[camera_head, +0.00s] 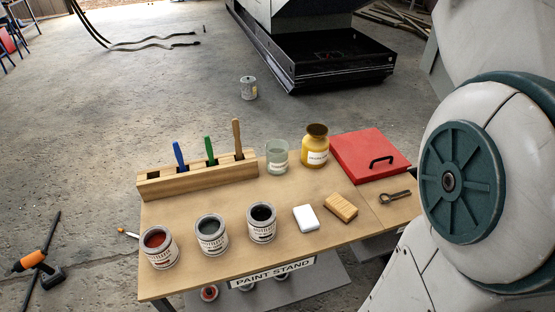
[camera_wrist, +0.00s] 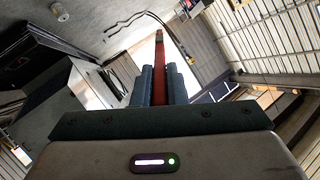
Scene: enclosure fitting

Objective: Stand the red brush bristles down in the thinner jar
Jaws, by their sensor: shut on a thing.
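My gripper (camera_wrist: 160,72) is shut on the red brush (camera_wrist: 159,62), whose red length runs between the fingers in the wrist view. Its far end is a darker brown; I cannot tell whether that is bristles or handle. The brush is clear of the table, with open hall behind it. My gripper and the red brush are out of sight in the head view. A pale greenish glass jar (camera_head: 277,158), apparently the thinner jar, stands upright and open at the back of the table. Its label is too small to read.
A yellow jar (camera_head: 315,149) stands right of the glass jar. A wooden rack (camera_head: 197,182) with blue, green and wooden-handled brushes is on its left. Several paint tins (camera_head: 211,236) line the front.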

